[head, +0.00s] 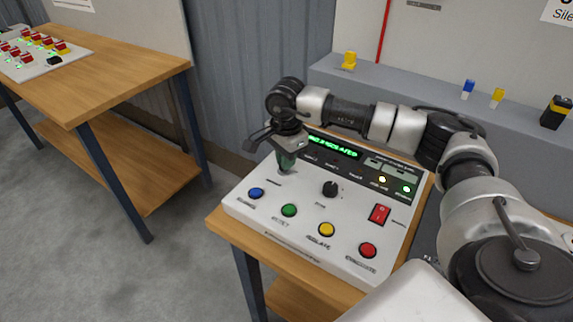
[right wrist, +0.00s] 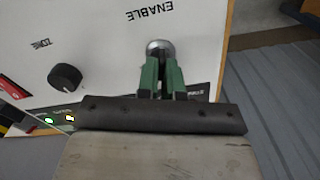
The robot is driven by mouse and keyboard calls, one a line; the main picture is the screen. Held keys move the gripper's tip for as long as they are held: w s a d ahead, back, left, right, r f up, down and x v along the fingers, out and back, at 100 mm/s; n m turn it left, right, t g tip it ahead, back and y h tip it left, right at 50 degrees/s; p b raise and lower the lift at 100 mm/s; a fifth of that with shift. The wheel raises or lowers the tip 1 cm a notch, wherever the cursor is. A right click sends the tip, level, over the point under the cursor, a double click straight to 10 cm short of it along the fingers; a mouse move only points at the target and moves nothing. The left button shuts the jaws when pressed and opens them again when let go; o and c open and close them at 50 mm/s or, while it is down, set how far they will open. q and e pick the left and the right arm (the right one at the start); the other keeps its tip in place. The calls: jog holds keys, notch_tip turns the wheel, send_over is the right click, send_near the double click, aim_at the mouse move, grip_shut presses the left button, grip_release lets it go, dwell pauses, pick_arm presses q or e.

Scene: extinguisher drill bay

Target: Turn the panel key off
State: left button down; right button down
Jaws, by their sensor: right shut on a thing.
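The white control panel (head: 352,222) lies on a wooden table. It also fills the upper left of the right wrist view (right wrist: 100,45). My right gripper (head: 287,163) points down at the panel's upper left area. In the right wrist view its green fingers (right wrist: 162,82) are shut on the panel key at a round metal key switch (right wrist: 160,47), beside the word ENABLE. The fingers hide most of the key, so its turn angle cannot be told. My left gripper is not in view.
The panel has a black zone knob (head: 330,189), blue (head: 256,193), green (head: 289,210), yellow (head: 326,229) and red (head: 368,250) buttons, and a red rocker switch (head: 380,214). The green display (head: 333,147) and two lamps are lit. Another wooden table (head: 120,75) stands left.

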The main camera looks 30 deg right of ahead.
jog(key=n+b, duration=0.1)
jog(key=n, duration=0.2)
jog(key=shift+w+b, duration=0.1)
jog(key=shift+b, duration=0.25)
jog(key=shift+n, duration=0.5)
jog(key=c, duration=1.3)
grip_release()
jog(key=shift+r, duration=0.1)
notch_tip(320, 180, up, 11)
jog(key=shift+f+b, duration=0.15)
jog(key=shift+b, duration=0.4)
